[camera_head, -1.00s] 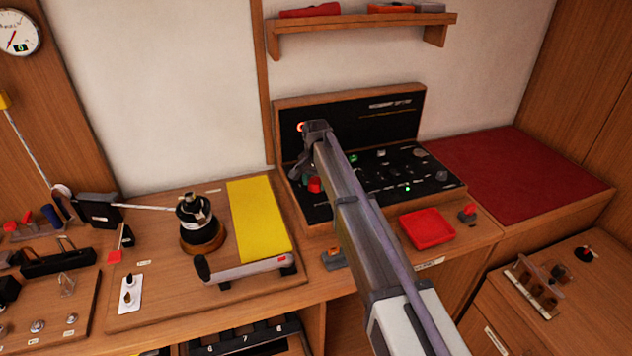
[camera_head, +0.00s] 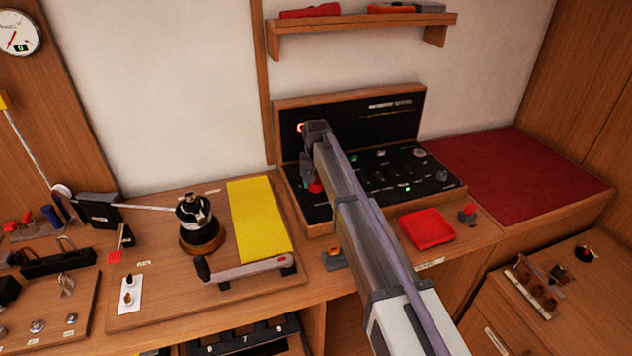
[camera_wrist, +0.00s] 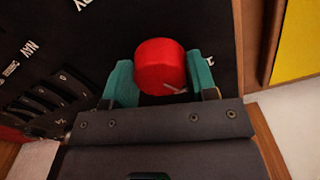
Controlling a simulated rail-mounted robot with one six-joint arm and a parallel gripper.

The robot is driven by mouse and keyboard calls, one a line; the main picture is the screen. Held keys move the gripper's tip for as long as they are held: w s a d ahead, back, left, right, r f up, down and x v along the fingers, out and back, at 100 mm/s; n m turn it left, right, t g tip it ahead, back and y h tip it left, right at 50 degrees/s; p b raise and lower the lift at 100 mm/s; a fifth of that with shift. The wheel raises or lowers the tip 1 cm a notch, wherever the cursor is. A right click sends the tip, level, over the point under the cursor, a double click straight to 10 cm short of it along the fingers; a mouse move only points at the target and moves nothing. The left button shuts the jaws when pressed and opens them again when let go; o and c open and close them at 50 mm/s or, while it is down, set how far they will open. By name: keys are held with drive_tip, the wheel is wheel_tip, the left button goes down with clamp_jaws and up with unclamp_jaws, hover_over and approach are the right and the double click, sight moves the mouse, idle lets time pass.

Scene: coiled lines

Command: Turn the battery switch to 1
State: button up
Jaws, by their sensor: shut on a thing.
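The battery switch (camera_wrist: 160,68) is a round red knob on the black panel. In the wrist view it sits between the two teal fingers of my gripper (camera_wrist: 162,80), which are shut on its sides. A pale mark shows on the knob's lower edge; I cannot tell which number it points at. The lettering beside the knob is partly hidden by the fingers. In the head view a bit of the red knob (camera_head: 316,187) shows below my gripper (camera_head: 308,172), at the left end of the panel (camera_head: 386,178).
Rows of small switches and knobs lie on the panel to the right of the red knob. A red tray (camera_head: 427,228) stands in front on the wooden counter. A yellow pad (camera_head: 258,220) lies to the left. The panel's upright back (camera_head: 372,118) stands close behind my gripper.

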sight(316, 180)
drive_tip(key=n, duration=0.6)
drive_tip(key=shift+n, duration=0.3)
idle(0.4)
drive_tip(key=o, duration=0.9)
wheel_tip(316, 180, up, 11)
drive_tip(key=p, duration=1)
drive_tip(key=shift+f+p, duration=0.1)
drive_tip(key=shift+p, duration=0.3)
